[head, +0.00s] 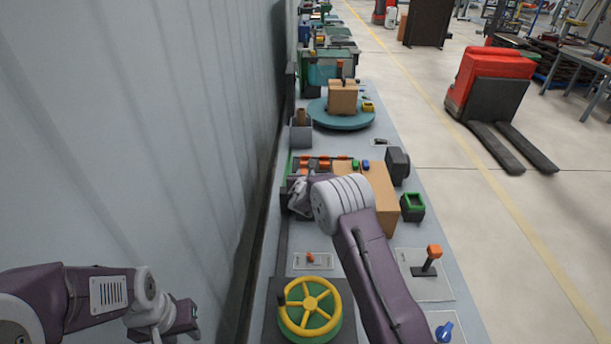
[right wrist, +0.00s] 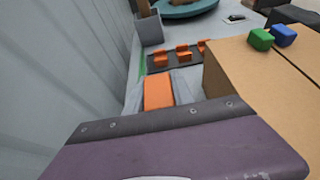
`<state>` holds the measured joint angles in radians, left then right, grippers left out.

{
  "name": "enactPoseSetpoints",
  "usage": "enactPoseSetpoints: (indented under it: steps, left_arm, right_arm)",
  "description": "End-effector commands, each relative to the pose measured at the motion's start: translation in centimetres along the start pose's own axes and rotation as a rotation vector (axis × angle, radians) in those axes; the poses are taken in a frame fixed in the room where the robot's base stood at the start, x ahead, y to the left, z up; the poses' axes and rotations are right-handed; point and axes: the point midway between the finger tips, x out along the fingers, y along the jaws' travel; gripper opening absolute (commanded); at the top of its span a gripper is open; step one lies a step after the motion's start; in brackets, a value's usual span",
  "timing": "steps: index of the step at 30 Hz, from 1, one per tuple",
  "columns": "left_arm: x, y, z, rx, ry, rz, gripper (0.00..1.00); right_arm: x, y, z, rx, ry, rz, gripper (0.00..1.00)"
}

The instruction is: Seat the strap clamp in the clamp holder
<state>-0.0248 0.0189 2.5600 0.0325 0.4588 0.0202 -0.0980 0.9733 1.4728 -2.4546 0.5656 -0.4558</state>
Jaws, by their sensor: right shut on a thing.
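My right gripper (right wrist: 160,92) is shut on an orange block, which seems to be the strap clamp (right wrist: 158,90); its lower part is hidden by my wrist. In the head view, my right gripper (head: 299,196) is low at the left side of a cardboard box, its fingertips largely hidden. A dark rack with orange pieces, perhaps the clamp holder (right wrist: 188,66), lies just beyond the clamp, apart from it in the wrist picture; it also shows in the head view (head: 330,172). My left gripper (head: 186,318) is at the lower left, away from the bench; its jaw opening is unclear.
The cardboard box (head: 381,190) stands right of my right gripper, with a green block (right wrist: 261,39) and a blue block (right wrist: 284,36) by its top. A grey bin (right wrist: 149,28) stands beyond the rack. A yellow handwheel (head: 310,308) is nearer. A wall (head: 150,130) bounds the left.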

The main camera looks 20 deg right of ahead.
Motion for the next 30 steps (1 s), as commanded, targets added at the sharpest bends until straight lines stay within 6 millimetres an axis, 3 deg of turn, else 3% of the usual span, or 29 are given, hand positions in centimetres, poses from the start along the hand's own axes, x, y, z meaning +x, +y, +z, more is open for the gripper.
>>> enactPoseSetpoints:
  steps: [30]
  left_arm:
    - [1.6, 0.0, 0.2, 0.000, 0.000, 0.000, 0.36]
  right_arm:
    - [0.2, 0.0, -0.4, 0.000, -0.002, 0.000, 0.00]
